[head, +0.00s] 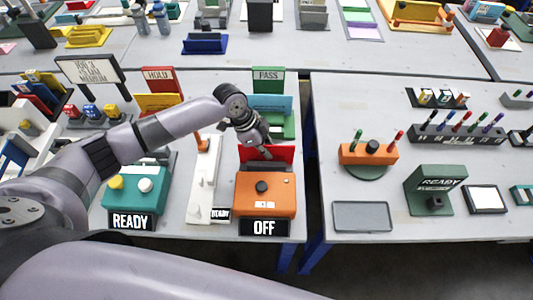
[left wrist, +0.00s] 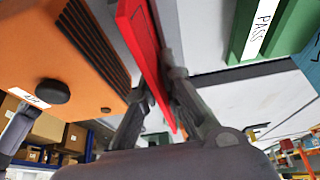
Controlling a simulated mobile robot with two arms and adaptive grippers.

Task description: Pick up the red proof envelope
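The red proof envelope (head: 283,154) is a thin flat red piece standing behind the orange box in the head view. In the left wrist view the red envelope (left wrist: 142,40) runs down between my fingers. My left gripper (head: 266,152) comes over it from above; in the left wrist view my left gripper (left wrist: 160,88) has one finger against each side of the envelope, closed on it. The gripper hides part of the envelope in the head view. My right gripper is not in view.
The orange box (head: 265,195) with a black knob and an OFF sign stands just in front of the envelope. A green PASS holder (head: 268,75) stands behind. A white stand (head: 203,180) and a teal READY box (head: 135,197) are to the left. A gap separates the right table.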

